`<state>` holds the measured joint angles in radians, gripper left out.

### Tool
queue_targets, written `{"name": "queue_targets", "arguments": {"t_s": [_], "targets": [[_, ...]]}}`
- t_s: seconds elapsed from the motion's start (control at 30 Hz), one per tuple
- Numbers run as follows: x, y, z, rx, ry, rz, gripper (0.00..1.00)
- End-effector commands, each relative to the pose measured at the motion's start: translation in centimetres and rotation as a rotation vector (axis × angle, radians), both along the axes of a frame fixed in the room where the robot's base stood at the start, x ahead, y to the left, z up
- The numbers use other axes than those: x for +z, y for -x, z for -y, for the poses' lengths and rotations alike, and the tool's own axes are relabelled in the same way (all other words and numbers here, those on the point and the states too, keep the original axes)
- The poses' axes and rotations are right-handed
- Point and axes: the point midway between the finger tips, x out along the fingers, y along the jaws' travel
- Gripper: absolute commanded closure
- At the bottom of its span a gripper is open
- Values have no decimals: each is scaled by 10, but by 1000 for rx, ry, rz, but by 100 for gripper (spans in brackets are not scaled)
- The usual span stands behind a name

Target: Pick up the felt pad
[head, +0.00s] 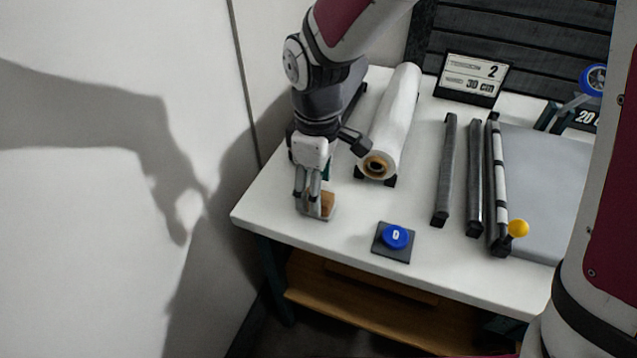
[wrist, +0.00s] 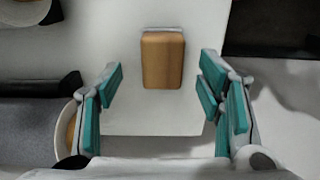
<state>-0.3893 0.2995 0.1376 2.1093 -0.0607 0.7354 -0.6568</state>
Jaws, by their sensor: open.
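The felt pad appears as a small tan block with a pale strip along one end. It lies on the white tabletop in the wrist view (wrist: 162,58), and in the head view (head: 327,203) it is near the table's left front corner, partly hidden by my fingers. My gripper (head: 312,203) points down at it. In the wrist view my gripper (wrist: 162,84) has its teal-lined fingers spread, one on each side, with clear gaps to the pad. Nothing is held. Whether the fingertips touch the table cannot be told.
A white roll (head: 396,120) on dark supports lies just right of my gripper. A blue button (head: 396,237) on a dark base stands near the front edge. Dark bars (head: 446,170) and a grey sheet (head: 545,185) lie farther right. A wall (head: 110,200) rises to the left.

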Motion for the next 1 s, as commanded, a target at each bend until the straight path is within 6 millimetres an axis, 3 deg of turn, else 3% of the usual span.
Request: {"name": "queue_targets", "arguments": {"t_s": [0.2,0.53,0.77,1.0], "targets": [[-32,3,1,0,1,-3,39],[-37,3,1,0,0,-1,39],[-37,3,1,0,-1,-1,91],[-37,3,1,0,-1,-1,91]]}}
